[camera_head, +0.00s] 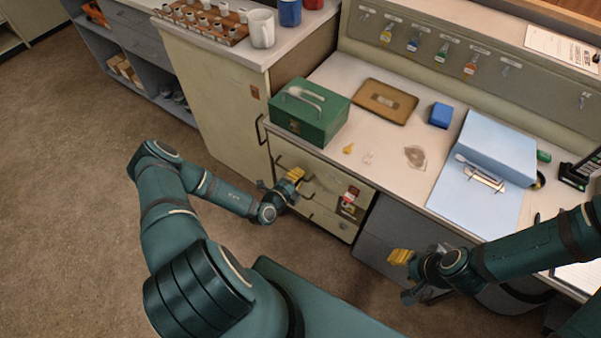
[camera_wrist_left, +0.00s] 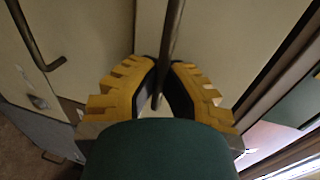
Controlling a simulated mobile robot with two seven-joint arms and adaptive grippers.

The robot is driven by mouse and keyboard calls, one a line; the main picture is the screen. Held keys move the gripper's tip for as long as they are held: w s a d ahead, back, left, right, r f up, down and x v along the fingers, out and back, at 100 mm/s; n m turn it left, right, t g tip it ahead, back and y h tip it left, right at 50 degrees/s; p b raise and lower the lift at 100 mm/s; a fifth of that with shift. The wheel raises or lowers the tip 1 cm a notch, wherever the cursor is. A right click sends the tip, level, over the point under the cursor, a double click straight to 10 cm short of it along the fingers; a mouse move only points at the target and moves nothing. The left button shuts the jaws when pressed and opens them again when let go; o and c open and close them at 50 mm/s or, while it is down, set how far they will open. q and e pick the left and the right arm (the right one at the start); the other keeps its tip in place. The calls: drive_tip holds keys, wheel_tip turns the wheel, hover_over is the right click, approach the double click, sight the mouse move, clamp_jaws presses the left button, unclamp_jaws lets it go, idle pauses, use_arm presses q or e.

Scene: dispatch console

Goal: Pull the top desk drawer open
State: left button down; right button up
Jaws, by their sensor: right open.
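The top desk drawer (camera_head: 328,177) is the upper cream front under the desktop, below the green box. Its front looks flush with the desk. My left gripper (camera_head: 295,176) is at this front. In the left wrist view its two yellow fingers (camera_wrist_left: 160,80) stand close on either side of the dark bar handle (camera_wrist_left: 174,30), shut on it; the fingers hide part of the bar. My right gripper (camera_head: 402,262) is open and empty, in front of the grey part of the desk, apart from the drawer.
A green box (camera_head: 309,111) stands on the desktop above the drawer. A brown tray (camera_head: 386,101), a blue block (camera_head: 440,115) and a blue binder (camera_head: 495,146) lie further right. A tall cabinet (camera_head: 222,97) stands left of the desk. The floor (camera_head: 70,180) at left is clear.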

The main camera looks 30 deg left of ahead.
use_arm(q)
drive_tip(key=s+f+p+v, duration=0.1)
drive_tip(key=f+p+v, duration=0.2)
drive_tip(key=v, duration=1.9)
drive_tip(key=shift+a+f, duration=0.15)
drive_tip(key=shift+f, duration=0.6)
drive_tip(key=shift+w, duration=0.1)
drive_tip(key=c, duration=1.1)
unclamp_jaws()
drive_tip(key=shift+o, duration=0.2)
drive_tip(key=v, duration=1.2)
drive_tip(key=shift+a, duration=0.1)
